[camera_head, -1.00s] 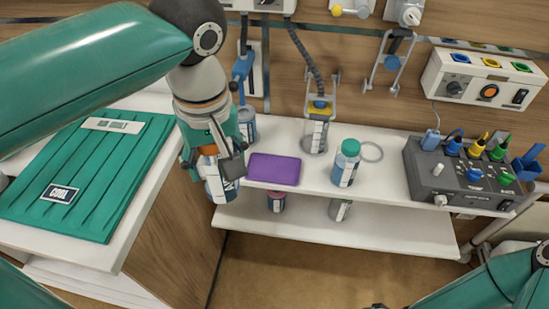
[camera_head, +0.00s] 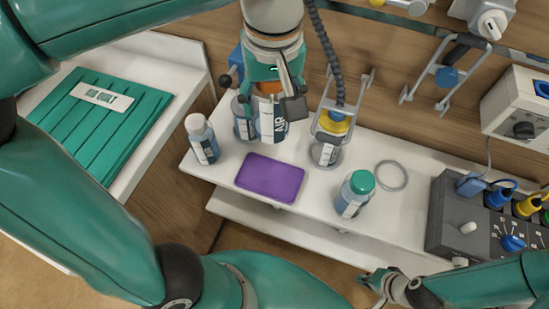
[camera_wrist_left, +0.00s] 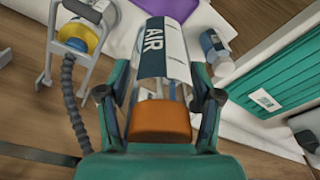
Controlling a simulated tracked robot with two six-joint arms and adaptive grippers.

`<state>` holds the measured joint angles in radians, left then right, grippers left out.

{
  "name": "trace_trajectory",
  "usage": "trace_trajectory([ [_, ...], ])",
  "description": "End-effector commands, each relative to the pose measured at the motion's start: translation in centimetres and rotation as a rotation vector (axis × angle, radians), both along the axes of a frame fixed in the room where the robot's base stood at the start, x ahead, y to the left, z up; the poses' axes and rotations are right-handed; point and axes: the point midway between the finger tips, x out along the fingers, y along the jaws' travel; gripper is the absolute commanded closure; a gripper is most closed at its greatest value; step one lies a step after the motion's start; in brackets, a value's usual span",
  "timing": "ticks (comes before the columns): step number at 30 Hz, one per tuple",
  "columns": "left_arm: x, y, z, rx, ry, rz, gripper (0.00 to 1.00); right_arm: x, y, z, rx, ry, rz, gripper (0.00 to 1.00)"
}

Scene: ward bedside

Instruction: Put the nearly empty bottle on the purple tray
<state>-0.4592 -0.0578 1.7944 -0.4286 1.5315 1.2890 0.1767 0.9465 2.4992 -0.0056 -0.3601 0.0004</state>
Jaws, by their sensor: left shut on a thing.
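My left gripper (camera_head: 262,95) is shut on an orange-capped bottle (camera_head: 268,122) with a white and dark label reading AIR. It holds the bottle upright behind the purple tray (camera_head: 245,180); whether its base touches the shelf is unclear. In the left wrist view the same bottle (camera_wrist_left: 152,50) sits between the fingers (camera_wrist_left: 160,95), with a clear part near its cap. The tray (camera_wrist_left: 172,8) looks empty in the head view. A white-capped bottle (camera_head: 204,148) stands left of the tray and a teal-capped bottle (camera_head: 350,203) right of it. My right gripper (camera_head: 373,284) is low, its fingers unclear.
Another bottle (camera_head: 242,128) stands partly hidden behind the held one. A yellow-topped jar (camera_head: 325,150) with a hose, a grey ring (camera_head: 391,175) and a grey control box (camera_head: 445,215) share the white shelf (camera_head: 300,215). A teal board (camera_head: 100,125) lies at left.

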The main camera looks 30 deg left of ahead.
Motion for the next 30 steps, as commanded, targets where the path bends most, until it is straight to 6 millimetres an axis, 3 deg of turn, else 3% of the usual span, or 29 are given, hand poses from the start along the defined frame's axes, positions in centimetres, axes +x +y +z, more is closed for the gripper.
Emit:
trace_trajectory([
  [15, -0.6, 0.8, -12.7, 0.001, 0.005, 0.027, 0.73, 0.0, 0.0, -1.5, 0.0, 0.0, 0.0, 1.0],
  [23, -0.5, 0.8, -14.9, 0.001, 0.002, 0.026, 0.73, 0.0, 0.0, -1.7, 0.0, 0.0, 0.0, 1.0],
  [30, -0.6, 0.8, -18.1, 0.001, 0.004, 0.026, 0.73, 0.0, 0.0, -2.1, 0.0, 0.0, 0.0, 1.0],
])
